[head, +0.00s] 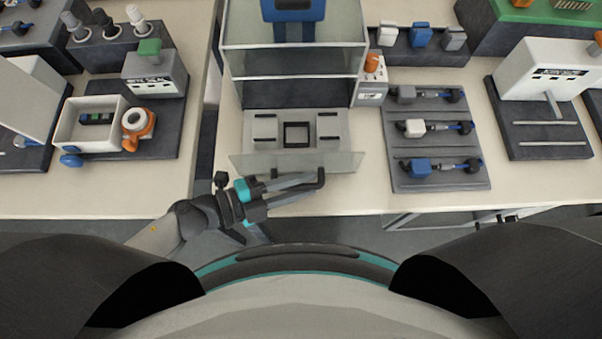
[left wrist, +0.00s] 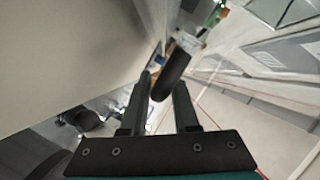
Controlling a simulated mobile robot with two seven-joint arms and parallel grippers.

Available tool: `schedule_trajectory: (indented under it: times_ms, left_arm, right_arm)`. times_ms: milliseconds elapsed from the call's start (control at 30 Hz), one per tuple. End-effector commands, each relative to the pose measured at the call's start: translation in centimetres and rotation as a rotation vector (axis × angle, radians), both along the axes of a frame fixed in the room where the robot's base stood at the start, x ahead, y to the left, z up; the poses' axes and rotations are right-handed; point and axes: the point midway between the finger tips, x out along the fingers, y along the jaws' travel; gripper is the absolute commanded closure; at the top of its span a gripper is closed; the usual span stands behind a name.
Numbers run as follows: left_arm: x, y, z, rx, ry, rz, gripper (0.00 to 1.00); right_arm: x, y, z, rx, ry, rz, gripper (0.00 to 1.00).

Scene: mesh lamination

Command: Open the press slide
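The press (head: 292,62) stands at the middle of the bench, with a clear housing and a blue head (head: 293,12). Its grey slide (head: 261,129) carries a dark square frame (head: 296,134), behind a clear front panel (head: 345,163). A dark handle (head: 321,175) shows at the panel's lower front. My left gripper (head: 308,181) is at this handle, its fingers pointing right. In the left wrist view the fingers (left wrist: 163,82) are apart, with the dark handle (left wrist: 174,72) between and just beyond their tips. I cannot tell whether they touch it. My right gripper is out of view.
A small control box (head: 371,90) with an orange knob stands right of the press. A dark mat (head: 437,179) with several tools lies farther right. A white tray (head: 62,137) and sealing machine (head: 155,76) are on the left bench. The floor before the press is open.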

Motion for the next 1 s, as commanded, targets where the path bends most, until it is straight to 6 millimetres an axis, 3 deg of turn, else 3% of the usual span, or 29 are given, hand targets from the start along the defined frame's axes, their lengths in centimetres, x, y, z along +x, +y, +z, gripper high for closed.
schedule_trajectory:
  times_ms: [567,767,1000]
  left_arm:
    - [-0.1,0.4,0.1,0.001,0.000,0.000,0.70]
    - [-1.2,3.2,0.6,0.004,0.004,-0.001,0.70]
    - [-3.2,8.5,1.9,0.005,0.004,-0.001,0.70]
  right_arm:
    - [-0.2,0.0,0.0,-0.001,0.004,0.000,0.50]
    - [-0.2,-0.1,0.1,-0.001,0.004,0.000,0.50]
    - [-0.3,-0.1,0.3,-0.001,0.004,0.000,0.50]
